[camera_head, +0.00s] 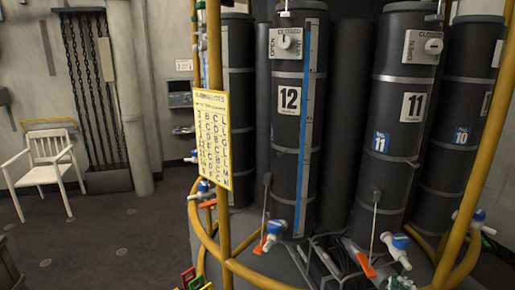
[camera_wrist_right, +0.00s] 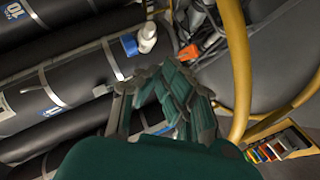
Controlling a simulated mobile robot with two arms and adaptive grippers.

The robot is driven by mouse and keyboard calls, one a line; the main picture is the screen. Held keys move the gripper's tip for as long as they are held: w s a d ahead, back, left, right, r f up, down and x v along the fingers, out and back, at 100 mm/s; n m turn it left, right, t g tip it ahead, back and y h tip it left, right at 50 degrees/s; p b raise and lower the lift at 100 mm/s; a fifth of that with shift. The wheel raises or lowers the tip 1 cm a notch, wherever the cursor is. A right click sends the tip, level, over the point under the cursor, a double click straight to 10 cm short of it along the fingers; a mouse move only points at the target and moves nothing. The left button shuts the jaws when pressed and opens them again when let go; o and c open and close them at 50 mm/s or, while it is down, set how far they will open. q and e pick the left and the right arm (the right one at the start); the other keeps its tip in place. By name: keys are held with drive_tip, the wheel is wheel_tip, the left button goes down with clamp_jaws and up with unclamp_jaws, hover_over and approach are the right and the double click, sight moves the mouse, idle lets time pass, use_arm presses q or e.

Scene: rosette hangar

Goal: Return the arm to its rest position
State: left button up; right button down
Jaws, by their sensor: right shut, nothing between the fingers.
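My right gripper (camera_wrist_right: 168,80) shows in the right wrist view, its dark jointed fingers closed together with nothing between them. Its green body fills the bottom of that view. The fingers appear near a blue-and-white valve (camera_wrist_right: 146,38) and an orange lever (camera_wrist_right: 190,52), beside dark cylinders (camera_wrist_right: 85,75). I cannot tell whether they touch anything. In the head view I cannot clearly pick the right gripper out from the dark rods low between the cylinders. My left gripper is not in view.
Dark cylinders marked 12 (camera_head: 289,150) and 11 (camera_head: 400,150) stand behind a curved yellow rail (camera_head: 270,277). Blue-handled valves (camera_head: 274,229) stick out at their bases. A yellow letter chart (camera_head: 213,138) hangs on a post. A white chair (camera_head: 45,165) stands left on open floor.

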drive_tip(key=s+a+f+m+g+y, duration=0.2)
drive_tip(key=s+a+f+g, duration=0.15)
drive_tip(key=s+f, duration=0.4)
drive_tip(key=s+a+f+m+g+y, duration=0.1)
drive_tip(key=s+a+f+m+g, duration=0.25)
drive_tip(key=s, duration=0.75)
drive_tip(key=s+a+f+g+y, duration=0.25)
drive_tip(key=s+a+f, duration=0.35)
drive_tip(key=s, duration=0.3)
wheel_tip(320, 180, down, 24)
drive_tip(key=g, duration=0.2)
drive_tip(key=s+d+f, duration=0.3)
drive_tip(key=s+f, duration=1.5)
drive_tip(key=shift+d+g+h, duration=0.15)
drive_tip(key=shift+g+h, duration=0.3)
drive_tip(key=shift+f, duration=0.1)
